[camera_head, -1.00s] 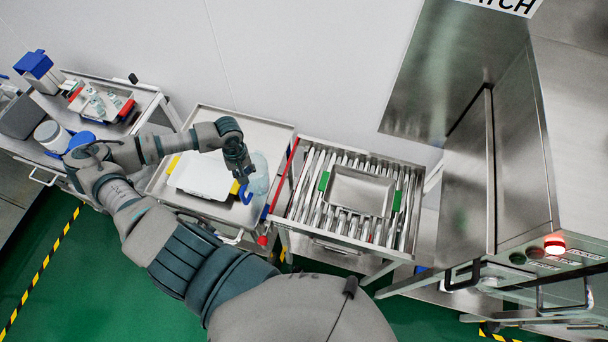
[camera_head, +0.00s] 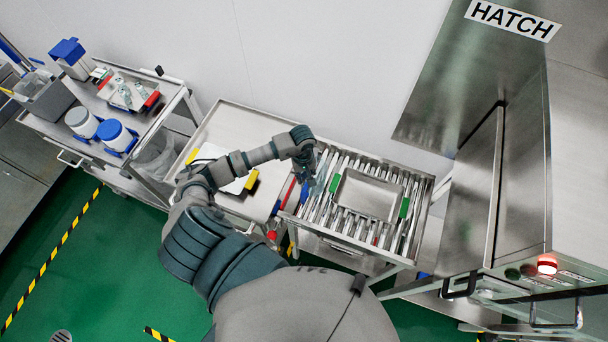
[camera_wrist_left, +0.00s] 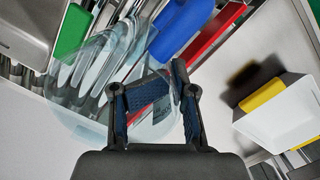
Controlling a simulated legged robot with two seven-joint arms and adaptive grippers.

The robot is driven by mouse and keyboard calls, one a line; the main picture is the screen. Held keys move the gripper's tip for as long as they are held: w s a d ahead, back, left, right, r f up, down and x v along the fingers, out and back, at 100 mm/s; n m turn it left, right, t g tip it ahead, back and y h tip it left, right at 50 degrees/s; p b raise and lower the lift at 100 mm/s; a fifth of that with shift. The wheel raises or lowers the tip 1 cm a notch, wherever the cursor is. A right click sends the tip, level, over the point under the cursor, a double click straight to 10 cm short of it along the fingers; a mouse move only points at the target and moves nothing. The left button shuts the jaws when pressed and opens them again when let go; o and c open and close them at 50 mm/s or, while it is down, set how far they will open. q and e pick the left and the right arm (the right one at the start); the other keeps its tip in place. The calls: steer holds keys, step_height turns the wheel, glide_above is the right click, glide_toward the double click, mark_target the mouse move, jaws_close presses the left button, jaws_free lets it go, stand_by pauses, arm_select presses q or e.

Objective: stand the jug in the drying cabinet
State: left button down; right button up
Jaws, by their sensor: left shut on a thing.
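A clear jug (camera_head: 322,176) hangs from my left gripper (camera_head: 307,172), over the left end of the steel roller table. In the left wrist view the transparent jug (camera_wrist_left: 88,88) lies to the left of the fingers (camera_wrist_left: 165,82), which are shut on it. Its rim and body are see-through, with rollers showing behind. The fingers partly hide the held part. A tall steel cabinet (camera_head: 515,185) stands at the right; I cannot tell whether it is the drying cabinet. My right gripper is out of view.
A steel tray (camera_head: 368,196) with green ends lies on the roller table (camera_head: 345,238). A white bin (camera_wrist_left: 278,115) with yellow grips is on the trolley (camera_head: 240,125) left of it. Another trolley (camera_head: 165,95) holds blue-lidded containers. A "HATCH" sign (camera_head: 512,20) is at upper right.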

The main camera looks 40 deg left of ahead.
arm_select(q)
steer(key=shift+f, duration=0.1)
steer(key=c, duration=0.8)
jaws_free()
